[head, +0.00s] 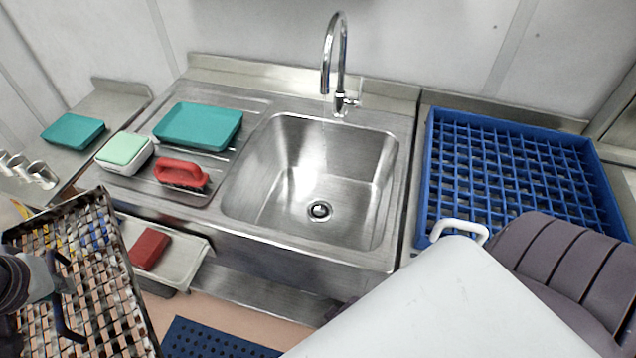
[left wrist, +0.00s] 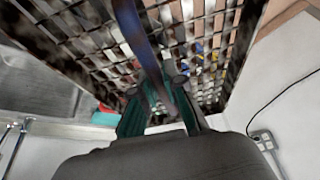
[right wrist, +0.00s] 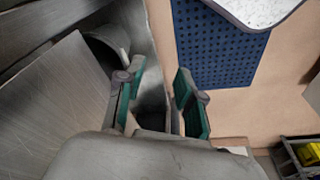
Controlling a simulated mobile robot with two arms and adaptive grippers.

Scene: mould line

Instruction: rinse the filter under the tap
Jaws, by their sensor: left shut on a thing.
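The filter (head: 85,250) is a dark-framed panel with a woven metal lattice, tilted at the left in the head view, left of the sink. My left gripper (head: 62,290) is shut on its dark blue handle, which shows between the fingers (left wrist: 158,92) in the left wrist view, with the lattice (left wrist: 90,45) beyond. The chrome tap (head: 341,60) arches over the steel sink (head: 290,170). A faint thin line below the spout looks like running water. The basin is empty, with its drain visible. My right gripper (right wrist: 160,88) is open and empty; it is hidden in the head view.
A teal tray (head: 198,125), a green-topped sponge (head: 124,150) and a red brush (head: 181,173) lie on the drainboard. A blue rack (head: 430,180) stands right of the sink. A red block (head: 149,248) lies in a pale bin below. A blue mat (head: 215,340) is on the floor.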

